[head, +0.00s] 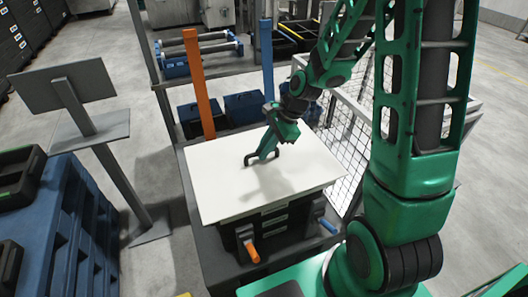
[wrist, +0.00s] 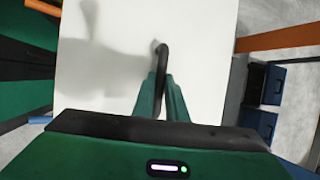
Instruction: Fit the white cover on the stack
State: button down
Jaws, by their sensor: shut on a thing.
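The white cover (head: 230,178) is a flat white panel with a dark loop handle (head: 290,152) on top. It lies over a dark stack (head: 275,222) on a low stand in the head view; I cannot tell whether it touches the stack. Its near edge looks slightly askew to the stack. My gripper (head: 268,156) is shut on the handle. In the wrist view the fingers (wrist: 161,95) pinch the dark handle (wrist: 162,55), and the white cover (wrist: 205,60) fills the middle. The stack is mostly hidden under the cover.
An orange post (head: 198,85) and a blue post (head: 266,60) stand behind the cover. An orange peg (head: 252,250) and a blue peg (head: 328,225) stick out at the stack's front. A mesh fence (head: 348,125) is at right, blue pallets (head: 70,235) at left.

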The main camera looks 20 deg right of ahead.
jog(key=shift+w+f, duration=0.35)
jog(key=shift+w, duration=0.45)
jog(key=shift+w+f, duration=0.3)
jog(key=shift+w, duration=0.45)
jog(key=shift+f, duration=2.25)
jog(key=c, duration=1.7)
grip_release()
jog(key=v, duration=1)
jog(key=shift+d+r, duration=0.15)
jog(key=shift+r, duration=0.25)
